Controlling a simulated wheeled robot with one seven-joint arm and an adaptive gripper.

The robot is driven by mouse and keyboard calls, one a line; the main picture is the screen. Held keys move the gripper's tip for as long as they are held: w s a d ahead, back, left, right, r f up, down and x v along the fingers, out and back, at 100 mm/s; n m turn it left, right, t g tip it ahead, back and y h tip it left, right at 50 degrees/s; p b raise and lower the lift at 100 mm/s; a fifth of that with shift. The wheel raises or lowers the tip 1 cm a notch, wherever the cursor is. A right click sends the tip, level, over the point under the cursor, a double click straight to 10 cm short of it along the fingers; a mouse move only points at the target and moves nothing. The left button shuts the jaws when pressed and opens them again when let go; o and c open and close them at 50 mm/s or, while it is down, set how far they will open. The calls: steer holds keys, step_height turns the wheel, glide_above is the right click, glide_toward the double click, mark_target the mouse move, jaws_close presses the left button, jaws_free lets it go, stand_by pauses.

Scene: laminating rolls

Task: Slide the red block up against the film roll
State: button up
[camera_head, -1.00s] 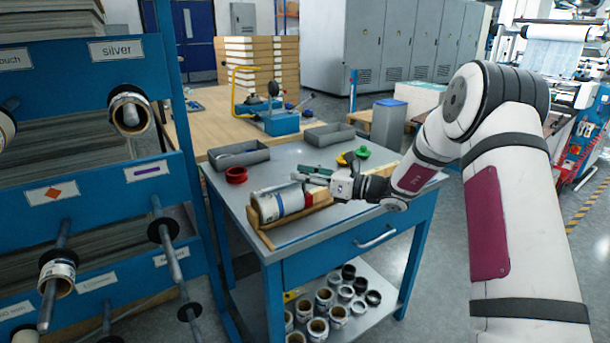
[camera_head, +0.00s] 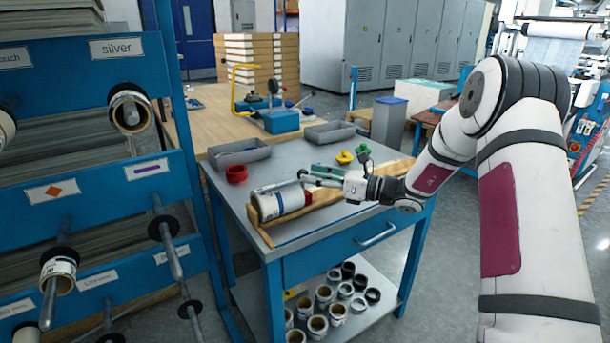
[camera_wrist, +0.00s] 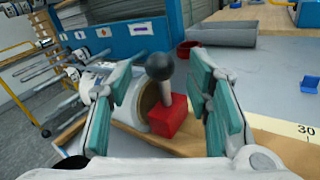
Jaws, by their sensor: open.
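The film roll (camera_head: 283,204) is white with a blue band and lies in a wooden trough (camera_head: 262,232) on the grey table. The red block (camera_head: 308,198) sits in the trough at the roll's right end. In the wrist view the block (camera_wrist: 168,122) overlaps the open core end of the roll (camera_wrist: 128,108); it looks against it, but I cannot rule out a thin gap. A grey stem with a black ball knob (camera_wrist: 160,66) rises from the block. My gripper (camera_wrist: 166,85) is open, its teal-padded fingers apart on either side of the stem in the picture.
A red ring (camera_head: 236,174) and grey trays (camera_head: 238,153) stand behind the roll. A yellow piece (camera_head: 345,157) and a green piece (camera_head: 362,149) lie at the table's back right. The trough's ruled edge runs right of the block (camera_wrist: 290,133).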

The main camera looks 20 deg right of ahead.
steer(key=v, duration=0.8)
steer(key=shift+s+d, duration=0.2)
steer(key=shift+a, duration=0.1)
steer(key=s+a+r+n+g+h, duration=0.2)
steer(key=s+a+r+n+g, duration=0.25)
steer(key=s+a+n, duration=0.5)
steer(key=s+a+r+n+g+h, duration=0.1)
steer(key=s+a+r+n+g, duration=0.35)
steer(key=s, duration=0.75)
steer(key=s+d+f+n+g+h, duration=0.1)
steer(key=s+d+f+n+h, duration=0.15)
steer(key=s+n+h, duration=0.7)
steer(key=s+d+f+n+h, duration=0.1)
steer(key=s+d+n+h, duration=0.2)
steer(key=s, duration=1.1)
step_height(320, 180, up, 19)
steer(key=n+t+y+p, duration=0.1)
steer(key=t+p, duration=0.2)
steer(key=p, duration=1.4)
steer(key=shift+s+r, duration=0.2)
